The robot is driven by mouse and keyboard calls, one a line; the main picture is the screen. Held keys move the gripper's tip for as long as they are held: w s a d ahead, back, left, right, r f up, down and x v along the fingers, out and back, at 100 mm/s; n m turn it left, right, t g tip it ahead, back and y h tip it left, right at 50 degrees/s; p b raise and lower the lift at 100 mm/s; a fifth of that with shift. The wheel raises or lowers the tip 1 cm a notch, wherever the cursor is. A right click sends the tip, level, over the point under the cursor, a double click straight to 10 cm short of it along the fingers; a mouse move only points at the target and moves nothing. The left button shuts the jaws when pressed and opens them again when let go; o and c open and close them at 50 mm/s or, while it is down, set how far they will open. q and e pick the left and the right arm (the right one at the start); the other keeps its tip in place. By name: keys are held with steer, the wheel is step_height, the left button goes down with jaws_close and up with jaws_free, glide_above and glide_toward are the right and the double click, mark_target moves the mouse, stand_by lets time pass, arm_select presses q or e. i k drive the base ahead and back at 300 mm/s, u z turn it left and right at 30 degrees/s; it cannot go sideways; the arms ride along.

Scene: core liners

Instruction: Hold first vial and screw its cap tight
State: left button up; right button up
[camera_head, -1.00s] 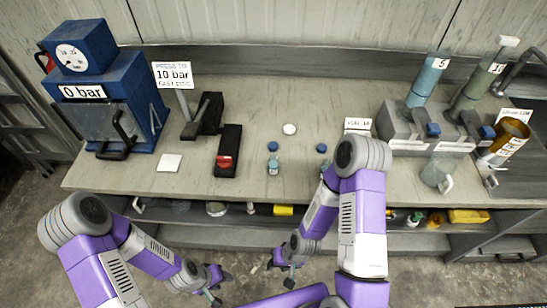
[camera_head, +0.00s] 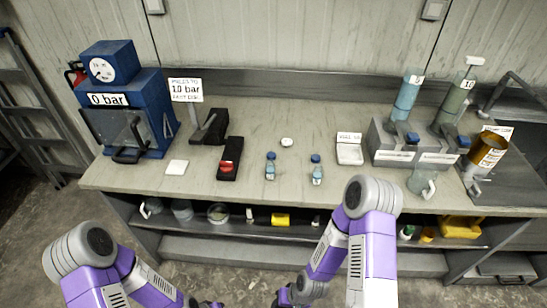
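Two small clear vials with light blue contents stand on the bench: a left vial (camera_head: 270,172) and a right vial (camera_head: 317,176). A blue cap (camera_head: 270,156) shows at the top of the left vial and another blue cap (camera_head: 316,158) at the top of the right one. I cannot tell how firmly either cap sits, nor which vial is the first. My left gripper (camera_head: 206,303) and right gripper (camera_head: 284,300) are low at the bottom edge, in front of the bench and away from the vials. Both are partly cut off, so their fingers are unclear.
A blue press (camera_head: 125,110) reading 0 bar stands at the left, near a black device with a red marking (camera_head: 229,162). A white disc (camera_head: 287,142) lies behind the vials. A labelled white tray (camera_head: 349,155), grey block (camera_head: 415,150) and glass beaker (camera_head: 421,182) are right.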

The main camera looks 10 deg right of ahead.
mark_target(270, 169)
steer(key=z, duration=0.7)
steer(key=i, duration=0.6)
steer(key=u, duration=0.9)
